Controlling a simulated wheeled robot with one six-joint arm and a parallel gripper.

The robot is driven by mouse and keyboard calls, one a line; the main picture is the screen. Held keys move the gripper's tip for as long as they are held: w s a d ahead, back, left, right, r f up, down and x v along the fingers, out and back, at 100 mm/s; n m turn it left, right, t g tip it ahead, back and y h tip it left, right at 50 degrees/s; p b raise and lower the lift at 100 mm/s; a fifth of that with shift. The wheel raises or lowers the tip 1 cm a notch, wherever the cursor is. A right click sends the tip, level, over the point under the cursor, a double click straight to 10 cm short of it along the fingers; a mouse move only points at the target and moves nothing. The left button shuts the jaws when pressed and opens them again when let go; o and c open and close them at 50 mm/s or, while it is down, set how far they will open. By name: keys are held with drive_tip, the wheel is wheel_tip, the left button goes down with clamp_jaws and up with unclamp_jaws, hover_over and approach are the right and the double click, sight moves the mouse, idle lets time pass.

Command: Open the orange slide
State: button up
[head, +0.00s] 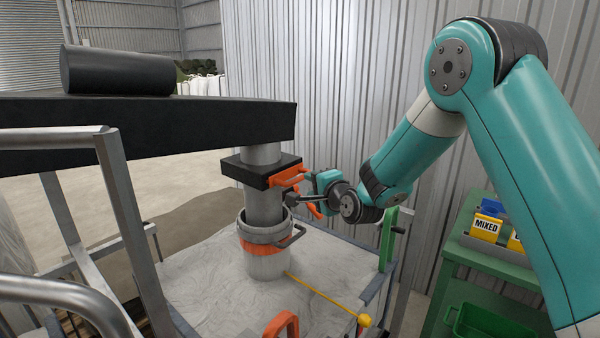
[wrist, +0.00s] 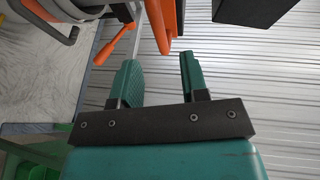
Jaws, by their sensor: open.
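The orange slide (head: 287,178) sticks out on the right side of the black housing (head: 262,168) around the grey vertical pipe. In the wrist view an orange piece (wrist: 161,22), which looks like the slide's handle, shows at the top, just beyond my gripper (wrist: 158,68). My gripper's two teal fingers are apart with nothing between them. The orange piece is ahead of the gap between the fingertips, and I see no contact. In the head view my wrist hides part of the area beside the slide.
Below the pipe stands a bucket (head: 267,262) with an orange band, on a pale sheet-covered surface. An orange lever (wrist: 115,45) is left of the fingers in the wrist view. A green cart (head: 490,262) with a MIXED bin stands right. A corrugated wall is behind.

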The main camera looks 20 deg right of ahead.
sight(301, 179)
drive_tip(key=p+x, duration=0.2)
drive_tip(key=x, duration=0.6)
clamp_jaws()
